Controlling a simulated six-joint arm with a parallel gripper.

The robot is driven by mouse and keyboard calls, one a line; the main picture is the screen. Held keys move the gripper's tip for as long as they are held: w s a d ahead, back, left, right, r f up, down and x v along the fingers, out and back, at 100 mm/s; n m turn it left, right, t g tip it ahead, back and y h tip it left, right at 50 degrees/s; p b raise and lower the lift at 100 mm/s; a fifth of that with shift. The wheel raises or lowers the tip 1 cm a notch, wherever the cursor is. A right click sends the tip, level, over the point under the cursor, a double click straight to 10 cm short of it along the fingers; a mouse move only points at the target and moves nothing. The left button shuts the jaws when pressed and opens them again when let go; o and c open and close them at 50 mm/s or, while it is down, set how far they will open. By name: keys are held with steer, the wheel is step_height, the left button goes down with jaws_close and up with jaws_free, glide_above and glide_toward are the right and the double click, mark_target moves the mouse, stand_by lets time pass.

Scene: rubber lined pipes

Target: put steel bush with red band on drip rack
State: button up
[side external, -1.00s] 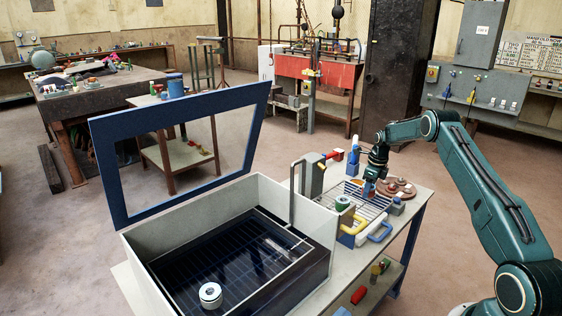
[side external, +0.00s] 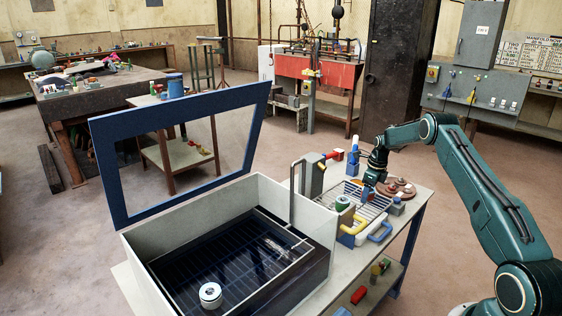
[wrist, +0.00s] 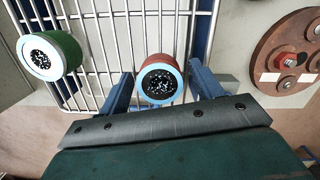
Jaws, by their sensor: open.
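The steel bush with a red band (wrist: 158,70) stands on the wire drip rack (wrist: 115,20) in the wrist view, its pale-rimmed end with a dark speckled centre facing the camera. My gripper (wrist: 160,74) is open, its blue fingers on either side of this bush with a gap showing at each side. In the side view my gripper (side external: 371,181) is low over the rack (side external: 377,204), and the red-banded bush is hard to make out there. A green-banded bush (wrist: 50,55) stands at the left side of the rack in the wrist view.
A brown round flange with a red nut (wrist: 288,62) lies right of the rack. An open-lidded wash tank (side external: 185,245) stands in front, with a pale bush (side external: 210,294) inside. A yellow handle (side external: 355,225) sits near the rack's front edge.

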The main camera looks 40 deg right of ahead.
mark_target(371, 191)
steer(key=shift+r, duration=0.1)
step_height(371, 191, up, 12)
steer(key=s, duration=0.1)
steer(key=shift+s+d, duration=0.15)
steer(key=shift+s, duration=0.1)
stand_by(0.4)
stand_by(0.4)
steer(key=s+a+r+n+t+h, duration=0.1)
steer(key=s+a+r+n, duration=0.2)
steer(key=a+r+n, duration=0.7)
steer(key=s+a+r+n+t, duration=0.1)
steer(key=s+a+r+n, duration=0.35)
steer(key=a+r, duration=0.95)
steer(key=s+a+n+t, duration=0.1)
steer(key=s+a+n, duration=1)
steer(key=a, duration=0.2)
steer(key=s+a+f+n, duration=0.2)
steer(key=s+n, duration=0.2)
steer(key=s, duration=0.1)
steer(key=s+a+f+n+t, duration=0.1)
steer(key=s+a+f+n, duration=0.1)
steer(key=s+n, duration=0.2)
steer(key=shift+s+a+y, duration=0.15)
steer(key=shift+s+y, duration=0.15)
steer(key=shift+s, duration=0.8)
